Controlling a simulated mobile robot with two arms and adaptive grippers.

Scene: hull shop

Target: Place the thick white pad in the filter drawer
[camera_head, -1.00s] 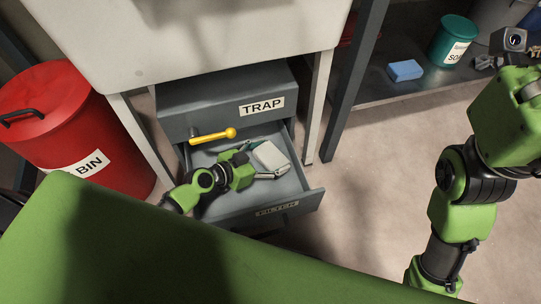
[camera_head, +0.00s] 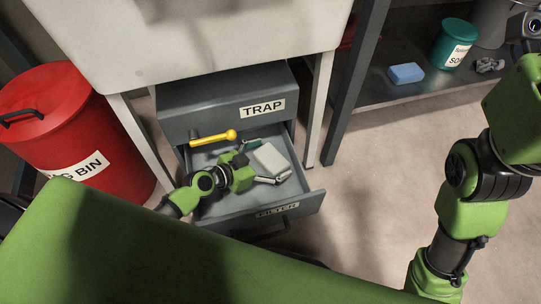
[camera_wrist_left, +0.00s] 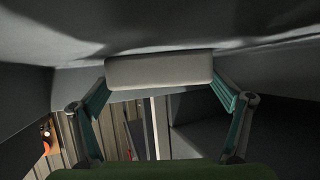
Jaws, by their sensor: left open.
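The thick white pad (camera_head: 271,158) is inside the open lower drawer, which is labelled FILTER (camera_head: 278,210). In the left wrist view the pad (camera_wrist_left: 159,70) shows edge-on, close to the dark drawer floor; I cannot tell if all of it rests there. My left gripper (camera_head: 267,165) reaches into the drawer and is open. Its fingers stand on either side of the pad, with gaps visible in the left wrist view (camera_wrist_left: 165,92). My right arm shows at the right of the head view, but its gripper is not in view.
The closed TRAP drawer (camera_head: 225,105) sits above, with a yellow handle (camera_head: 213,137). A red bin (camera_head: 75,125) stands left. White table legs flank the drawers. A shelf at the right holds a blue sponge (camera_head: 406,73) and a green tub (camera_head: 455,43). Floor right of the drawers is clear.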

